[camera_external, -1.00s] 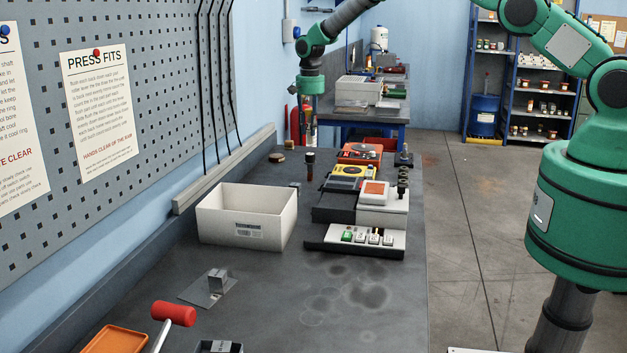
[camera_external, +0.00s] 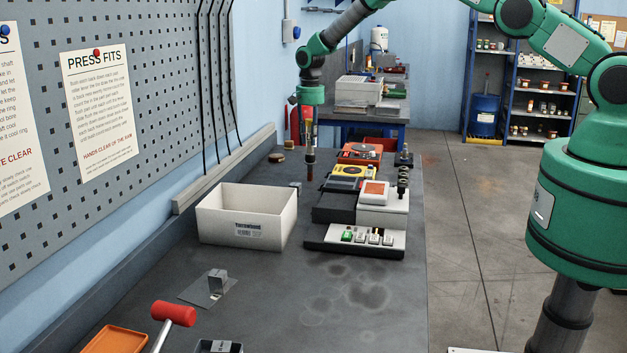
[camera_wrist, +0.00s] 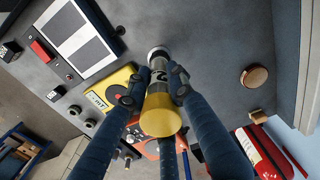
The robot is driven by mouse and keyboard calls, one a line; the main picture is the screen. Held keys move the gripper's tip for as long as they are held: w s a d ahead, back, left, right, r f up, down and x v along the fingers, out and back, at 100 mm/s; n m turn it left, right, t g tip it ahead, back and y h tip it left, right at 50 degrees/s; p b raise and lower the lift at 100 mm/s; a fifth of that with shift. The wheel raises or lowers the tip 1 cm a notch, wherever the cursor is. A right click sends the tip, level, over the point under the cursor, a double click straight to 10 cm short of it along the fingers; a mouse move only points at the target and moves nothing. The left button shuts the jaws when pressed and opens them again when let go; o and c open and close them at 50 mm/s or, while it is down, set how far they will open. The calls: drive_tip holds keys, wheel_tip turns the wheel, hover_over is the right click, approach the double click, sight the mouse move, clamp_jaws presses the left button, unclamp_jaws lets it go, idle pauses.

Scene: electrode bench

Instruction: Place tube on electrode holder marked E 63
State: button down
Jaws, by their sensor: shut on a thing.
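My gripper (camera_wrist: 153,88) is shut on a tube (camera_wrist: 160,116) with a yellow near end and a dark, marked band; in the wrist view its far end points to the bench at a round metal piece (camera_wrist: 158,52). I cannot tell whether that metal piece belongs to the tube or to a holder under it. In the outside view my gripper (camera_external: 310,126) points down over a slim dark upright post (camera_external: 310,168) on the bench. Whether tube and post touch is unclear.
A yellow meter (camera_external: 347,171), an orange-topped device (camera_external: 374,190) and a button panel (camera_external: 352,240) stand right of the post. A white bin (camera_external: 240,217) is nearer the camera on the left. A round brown disc (camera_wrist: 254,77) lies on the bench.

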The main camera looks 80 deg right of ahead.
sight(310, 119)
drive_tip(key=c, duration=1.5)
unclamp_jaws()
drive_tip(key=shift+f, duration=0.1)
wheel_tip(310, 119, up, 12)
drive_tip(key=shift+r+b, duration=0.15)
drive_tip(key=shift+b, duration=0.8)
